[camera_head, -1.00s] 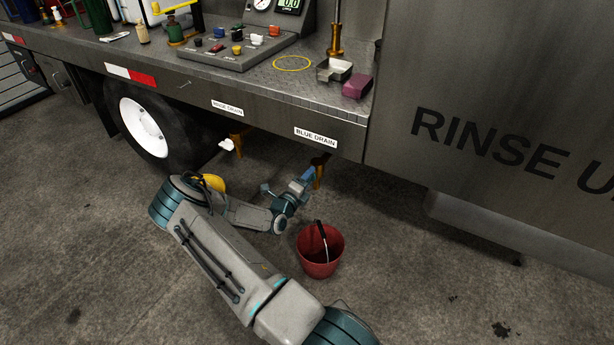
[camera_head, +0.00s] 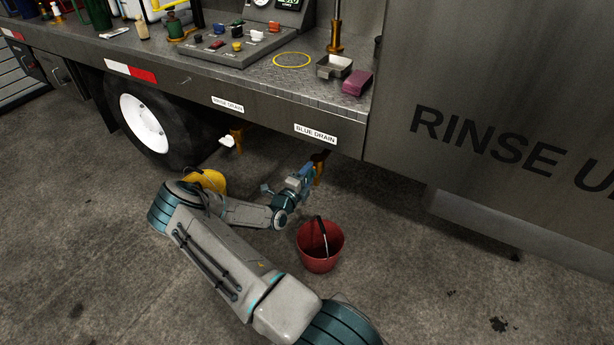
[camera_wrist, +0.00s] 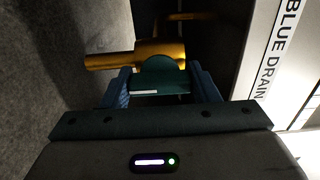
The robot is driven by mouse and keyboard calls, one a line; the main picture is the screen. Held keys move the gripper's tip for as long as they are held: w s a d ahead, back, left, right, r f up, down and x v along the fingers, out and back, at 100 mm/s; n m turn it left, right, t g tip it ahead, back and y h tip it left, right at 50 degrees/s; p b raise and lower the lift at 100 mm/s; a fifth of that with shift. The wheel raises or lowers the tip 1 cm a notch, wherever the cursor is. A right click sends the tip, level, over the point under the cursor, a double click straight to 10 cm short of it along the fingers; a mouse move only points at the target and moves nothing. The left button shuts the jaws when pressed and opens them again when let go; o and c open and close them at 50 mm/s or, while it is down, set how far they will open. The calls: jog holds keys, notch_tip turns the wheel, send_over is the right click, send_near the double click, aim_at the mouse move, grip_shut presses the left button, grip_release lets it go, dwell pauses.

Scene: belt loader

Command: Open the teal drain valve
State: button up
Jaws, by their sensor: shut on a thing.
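The teal drain valve handle (camera_wrist: 160,70) is a flat teal piece on a brass pipe (camera_wrist: 105,61), seen in the wrist view. My gripper (camera_wrist: 163,82) is shut on this handle, with one blue finger on each side. In the head view my gripper (camera_head: 306,174) reaches under the truck bed, right at the brass drain (camera_head: 318,168) below the "BLUE DRAIN" label (camera_head: 315,134). The handle itself is hidden by the gripper in the head view. Whether the valve is open cannot be told; no flow is visible.
A red bucket (camera_head: 320,250) stands on the floor just below my gripper. Another brass drain (camera_head: 236,135) with a white handle (camera_head: 227,142) hangs to the left, near the wheel (camera_head: 143,124). A yellow round object (camera_head: 207,181) lies behind my arm.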

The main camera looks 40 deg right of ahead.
jog(key=o, duration=1)
jog(key=shift+a, duration=0.1)
jog(key=v, duration=1.3)
jog(key=shift+s+a+f, duration=0.1)
jog(key=shift+s+a, duration=0.1)
jog(key=shift+a, duration=0.15)
